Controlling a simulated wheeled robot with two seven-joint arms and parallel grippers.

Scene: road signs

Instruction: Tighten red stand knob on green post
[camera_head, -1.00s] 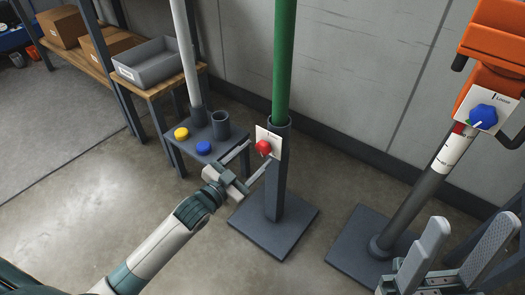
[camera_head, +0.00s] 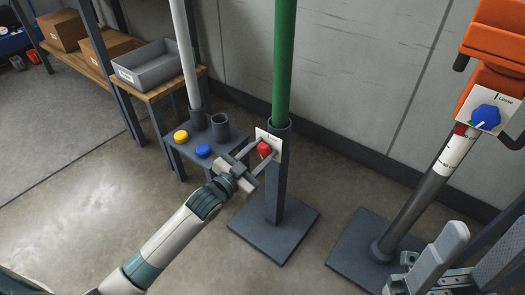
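The green post (camera_head: 284,62) stands upright in the socket of a dark grey stand (camera_head: 275,192). A white plate (camera_head: 277,146) with the red knob (camera_head: 264,149) is on the front left of the socket. My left gripper (camera_head: 263,153) points at the red knob, its open fingers on either side of it. I cannot tell whether the fingers touch the knob. My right gripper (camera_head: 468,262) is at the lower right, fingers apart, partly cut off by the picture edge.
A grey bin (camera_head: 160,66) sits on a shelf.

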